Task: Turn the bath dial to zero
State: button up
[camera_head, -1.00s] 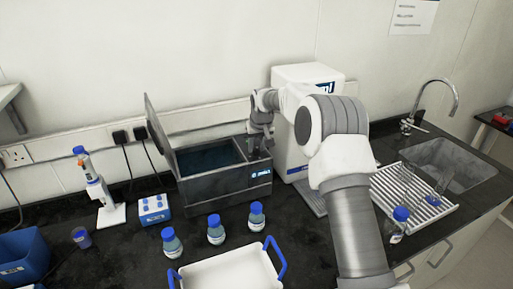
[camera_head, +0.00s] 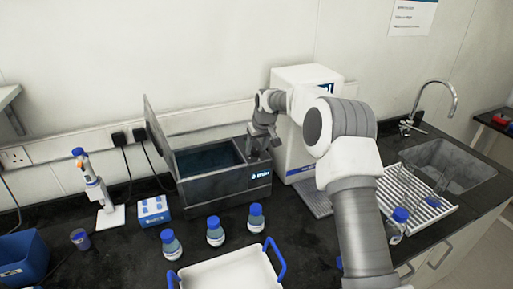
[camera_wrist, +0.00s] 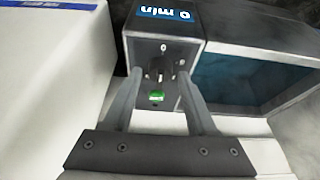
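The water bath (camera_head: 215,190) is a dark grey box with its lid raised, on the black bench left of the white machine. Its dark round dial (camera_wrist: 157,68) sits on the panel beside the basin, with a white line across it and a "0" mark near it. In the head view my gripper (camera_head: 263,148) hides the dial.
A green switch (camera_wrist: 157,96) sits on the panel between the fingers. The white machine (camera_head: 300,160) stands close to the right. Several blue-capped bottles (camera_head: 215,232) and a white tray (camera_head: 225,275) stand in front of the bath. The raised lid (camera_head: 158,135) is at the left.

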jog(key=shift+o, duration=0.3)
jog(key=shift+r, duration=0.2)
jog(key=b+v, duration=0.2)
jog(key=v, duration=1.5)
jog(key=shift+s, duration=0.2)
